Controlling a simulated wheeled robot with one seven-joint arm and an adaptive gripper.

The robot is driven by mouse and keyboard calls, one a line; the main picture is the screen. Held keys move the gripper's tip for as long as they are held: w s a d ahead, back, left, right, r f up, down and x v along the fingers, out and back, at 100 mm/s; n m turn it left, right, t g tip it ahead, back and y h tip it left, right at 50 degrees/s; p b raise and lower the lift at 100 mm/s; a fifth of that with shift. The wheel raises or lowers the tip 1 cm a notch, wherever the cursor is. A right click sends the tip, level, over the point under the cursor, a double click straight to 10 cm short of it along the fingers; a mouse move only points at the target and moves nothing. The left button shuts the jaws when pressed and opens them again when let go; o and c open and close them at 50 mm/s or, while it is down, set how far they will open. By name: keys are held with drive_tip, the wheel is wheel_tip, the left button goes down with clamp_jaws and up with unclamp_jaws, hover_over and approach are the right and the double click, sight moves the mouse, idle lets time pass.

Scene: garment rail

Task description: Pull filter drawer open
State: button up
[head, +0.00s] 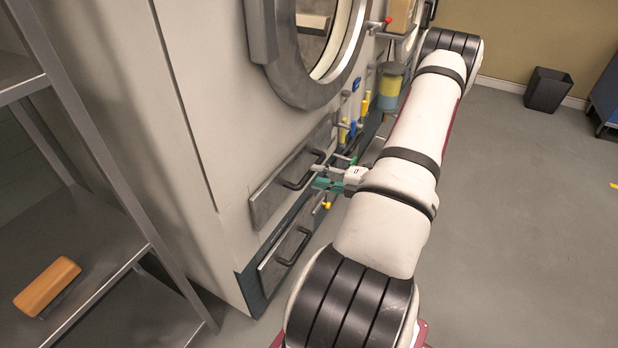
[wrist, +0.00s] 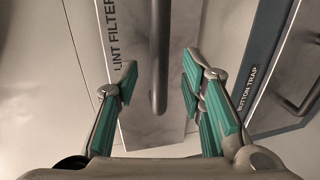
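The lint filter drawer (head: 270,196) is a grey front low on the machine, with a dark bar handle (head: 301,170). In the wrist view its label reads "LINT FILTER" (wrist: 111,38), and its handle (wrist: 159,50) runs down the middle of the picture. My gripper (wrist: 160,82) is open, with its green-padded fingers one on each side of the handle line. The handle's near end shows between the fingertips; I see no contact. In the head view my gripper (head: 328,178) is just right of that handle. The drawer front looks flush with the machine.
A second drawer, labelled "BUTTON TRAP" (wrist: 249,82), sits below with its own handle (head: 296,246). Valves and a yellow-blue container (head: 389,88) are on the machine beyond the drawers. A metal shelf (head: 80,225) with a wooden-backed brush (head: 47,287) stands left.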

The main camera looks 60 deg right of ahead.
sight(310, 171)
drive_tip(key=shift+b+x, duration=0.4)
drive_tip(key=shift+x, duration=1.6)
drive_tip(key=shift+c, duration=0.2)
clamp_jaws()
